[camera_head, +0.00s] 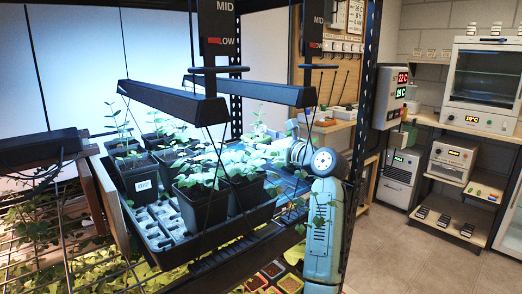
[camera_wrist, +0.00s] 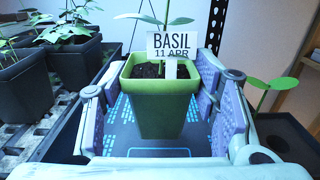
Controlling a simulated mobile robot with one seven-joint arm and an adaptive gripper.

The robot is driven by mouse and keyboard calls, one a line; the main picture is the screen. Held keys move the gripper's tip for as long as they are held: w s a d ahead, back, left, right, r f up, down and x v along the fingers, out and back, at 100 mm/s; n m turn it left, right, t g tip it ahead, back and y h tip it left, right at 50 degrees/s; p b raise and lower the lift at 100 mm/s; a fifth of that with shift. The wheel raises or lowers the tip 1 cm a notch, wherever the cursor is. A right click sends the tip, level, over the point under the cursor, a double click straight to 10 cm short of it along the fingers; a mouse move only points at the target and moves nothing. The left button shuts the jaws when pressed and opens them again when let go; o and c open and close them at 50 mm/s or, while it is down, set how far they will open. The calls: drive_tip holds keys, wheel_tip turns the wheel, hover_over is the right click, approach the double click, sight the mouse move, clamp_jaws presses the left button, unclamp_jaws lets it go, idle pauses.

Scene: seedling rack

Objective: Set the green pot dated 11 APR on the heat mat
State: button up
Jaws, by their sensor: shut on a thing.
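The green pot (camera_wrist: 160,114) stands upright in the wrist view, with dark soil and a seedling stem. Its white label (camera_wrist: 171,46) reads BASIL 11 APR. My gripper (camera_wrist: 162,100) is shut on this pot, one finger on each side. Below and behind it lies a dark panel with blue printed dashes, which looks like the heat mat (camera_wrist: 116,132). I cannot tell whether the pot's base touches it. In the head view a blue-lit surface (camera_head: 290,186) shows beside my arm; leaves and the arm hide the green pot there.
A black tray (camera_head: 160,247) holds several dark pots of seedlings left of my arm. A dark rack post (camera_head: 366,110) stands close to my arm. Dark pots (camera_wrist: 22,84) flank the green one at left.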

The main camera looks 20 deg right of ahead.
sight(262, 152)
drive_tip(key=shift+w+a+f+p, duration=0.15)
drive_tip(key=shift+f+p, duration=0.15)
drive_tip(key=shift+f, duration=1.4)
drive_tip(key=shift+f, duration=0.1)
drive_tip(key=o, duration=1.3)
drive_tip(key=shift+s+d, duration=0.2)
drive_tip(key=b+v, duration=0.2)
drive_tip(key=v, duration=0.9)
drive_tip(key=shift+s, duration=0.3)
